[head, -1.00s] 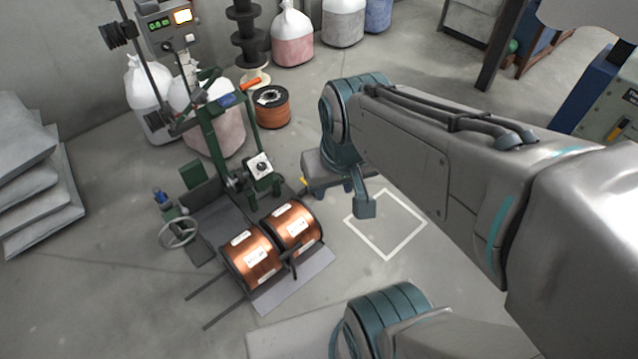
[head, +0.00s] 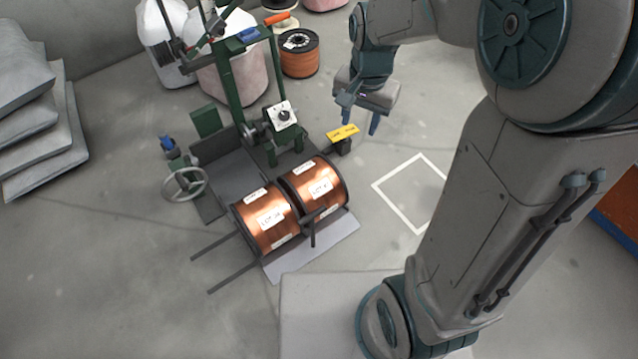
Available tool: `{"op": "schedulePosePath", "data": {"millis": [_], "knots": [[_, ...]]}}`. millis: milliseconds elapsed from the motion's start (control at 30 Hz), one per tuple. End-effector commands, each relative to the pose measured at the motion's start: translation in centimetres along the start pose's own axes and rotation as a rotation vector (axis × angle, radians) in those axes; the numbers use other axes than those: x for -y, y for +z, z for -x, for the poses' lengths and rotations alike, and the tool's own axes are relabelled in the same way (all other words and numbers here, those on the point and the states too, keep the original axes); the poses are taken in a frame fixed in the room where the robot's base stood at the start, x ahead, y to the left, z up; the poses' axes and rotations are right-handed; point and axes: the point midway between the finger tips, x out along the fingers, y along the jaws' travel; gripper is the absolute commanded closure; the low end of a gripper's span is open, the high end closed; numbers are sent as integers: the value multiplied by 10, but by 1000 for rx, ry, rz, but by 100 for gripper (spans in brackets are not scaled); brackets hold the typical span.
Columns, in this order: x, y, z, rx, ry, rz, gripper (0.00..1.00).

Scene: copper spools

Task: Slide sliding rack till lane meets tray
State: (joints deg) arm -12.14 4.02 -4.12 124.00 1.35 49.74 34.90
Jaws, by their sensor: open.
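Two copper spools, a left one (head: 262,221) and a right one (head: 318,192), lie side by side in a dark rack at the foot of a green machine frame (head: 233,85). Two dark rails (head: 232,273) stick out from under it to the lower left. A flat grey plate (head: 325,250) lies in front of the spools; I cannot tell whether it is the tray. A black lever (head: 311,222) stands before the spools. My gripper (head: 361,112) is open and empty, fingers down, above and right of a yellow tag (head: 342,132) on a dark block. It touches nothing that I can see.
A handwheel (head: 184,184) sits at the machine's left. A white square outline (head: 414,192) marks bare floor on the right. Grey sacks (head: 45,140) are stacked at left. A loose copper spool (head: 299,58) and filled bags stand behind. Floor at the lower left is clear.

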Motion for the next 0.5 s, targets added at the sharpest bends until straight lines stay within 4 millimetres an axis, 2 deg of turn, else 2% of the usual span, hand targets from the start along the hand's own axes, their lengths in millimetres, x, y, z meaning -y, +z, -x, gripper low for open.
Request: {"op": "schedulePosePath", "data": {"millis": [33,167,400,500], "knots": [[10,-5,-43,18,17,-32,57],[36,-15,-112,47,57,-135,57],[79,-25,-246,73,144,-320,57],[92,-26,-293,73,177,-385,57]]}}
